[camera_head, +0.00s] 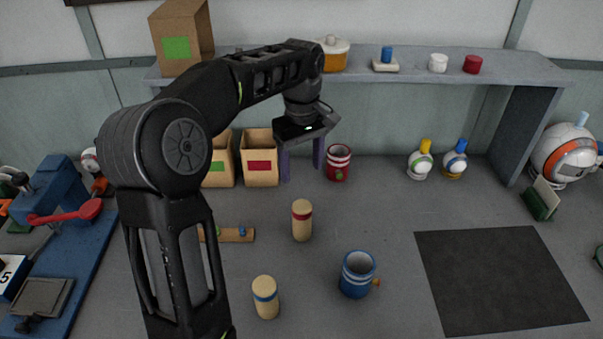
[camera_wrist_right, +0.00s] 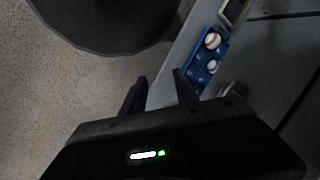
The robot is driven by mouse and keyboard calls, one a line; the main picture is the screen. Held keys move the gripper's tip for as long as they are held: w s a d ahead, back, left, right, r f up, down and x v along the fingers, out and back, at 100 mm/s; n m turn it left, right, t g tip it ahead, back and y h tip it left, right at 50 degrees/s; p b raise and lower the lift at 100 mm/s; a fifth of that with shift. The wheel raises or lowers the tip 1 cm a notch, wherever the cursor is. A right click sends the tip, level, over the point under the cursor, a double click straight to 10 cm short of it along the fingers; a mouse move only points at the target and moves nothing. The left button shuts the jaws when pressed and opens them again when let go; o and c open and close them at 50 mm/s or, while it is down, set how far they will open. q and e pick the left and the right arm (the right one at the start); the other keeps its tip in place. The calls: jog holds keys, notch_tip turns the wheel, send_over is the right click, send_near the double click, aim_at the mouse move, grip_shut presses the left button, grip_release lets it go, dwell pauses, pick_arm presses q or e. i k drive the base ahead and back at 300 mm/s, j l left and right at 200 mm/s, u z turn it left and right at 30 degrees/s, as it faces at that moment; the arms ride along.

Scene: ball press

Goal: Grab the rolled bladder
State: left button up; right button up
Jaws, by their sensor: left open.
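Two upright tan rolls, which look like the rolled bladders, stand on the grey table in the head view. One has a red band (camera_head: 302,230); the other has a blue band (camera_head: 265,307) and stands nearer. I cannot tell which one the task means. My left gripper (camera_head: 302,172) is open and empty, pointing down beyond the red-banded roll, in front of the back shelf. It touches neither roll. My right gripper (camera_wrist_right: 160,77) shows only in the right wrist view, with its two dark fingers apart and nothing between them.
A blue cup (camera_head: 357,275) stands right of the rolls, and a red-striped cup (camera_head: 339,163) farther back. Paper boxes (camera_head: 261,172) stand behind my left arm. A dark mat (camera_head: 500,280) lies at right. A blue press (camera_head: 62,220) is at left. A blue tray (camera_wrist_right: 205,67) shows below my right gripper.

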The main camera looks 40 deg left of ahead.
aim_at(264, 288)
jog(key=k+l, duration=0.8)
jog(key=l, duration=0.1)
